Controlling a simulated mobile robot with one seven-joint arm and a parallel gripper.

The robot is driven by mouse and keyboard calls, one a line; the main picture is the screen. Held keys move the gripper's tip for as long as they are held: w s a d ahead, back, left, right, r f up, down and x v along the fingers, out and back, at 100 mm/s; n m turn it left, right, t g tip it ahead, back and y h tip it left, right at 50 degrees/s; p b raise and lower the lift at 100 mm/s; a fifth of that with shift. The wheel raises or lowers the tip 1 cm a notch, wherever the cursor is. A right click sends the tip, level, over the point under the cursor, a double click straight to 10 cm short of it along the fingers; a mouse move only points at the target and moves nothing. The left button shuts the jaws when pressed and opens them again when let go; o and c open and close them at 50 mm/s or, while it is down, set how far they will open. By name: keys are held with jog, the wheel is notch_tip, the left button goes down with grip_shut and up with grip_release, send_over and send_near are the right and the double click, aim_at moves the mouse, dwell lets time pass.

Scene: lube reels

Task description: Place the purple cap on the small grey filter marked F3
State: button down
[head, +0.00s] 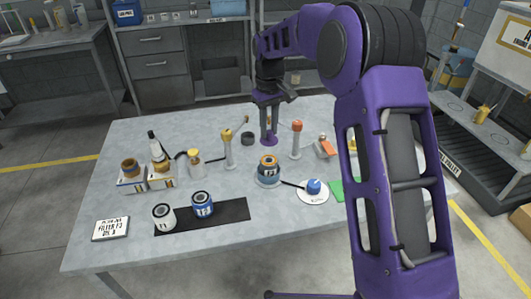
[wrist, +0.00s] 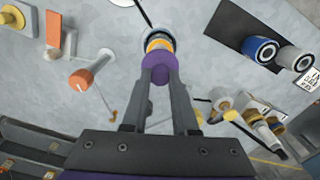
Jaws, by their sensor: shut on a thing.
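My gripper (head: 269,130) points down over the middle of the table, shut on the purple cap (head: 269,141). In the wrist view the cap (wrist: 160,66) sits between the two fingertips (wrist: 160,76). The small filter (head: 268,170), with an orange-brown upper part and a marking that looks like F3, stands upright in a round grey holder (head: 257,182). In the head view the cap shows just above and beyond the filter. In the wrist view the cap partly covers the filter (wrist: 158,44); I cannot tell whether they touch.
A black mat (head: 232,211) holds a white filter (head: 164,216) and a blue filter (head: 203,204). A white disc with a blue knob (head: 314,187) lies right of the holder. An orange-topped post (head: 296,139) and a yellow-topped post (head: 227,149) stand nearby.

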aim_at(269, 131)
notch_tip(269, 131, down, 7)
jog(key=shift+r, duration=0.1)
dwell(0.4)
jog(key=shift+f, duration=0.25)
jog(key=c, duration=0.7)
grip_release()
jog(key=shift+r, duration=0.1)
notch_tip(269, 131, up, 12)
jog(key=shift+r, duration=0.1)
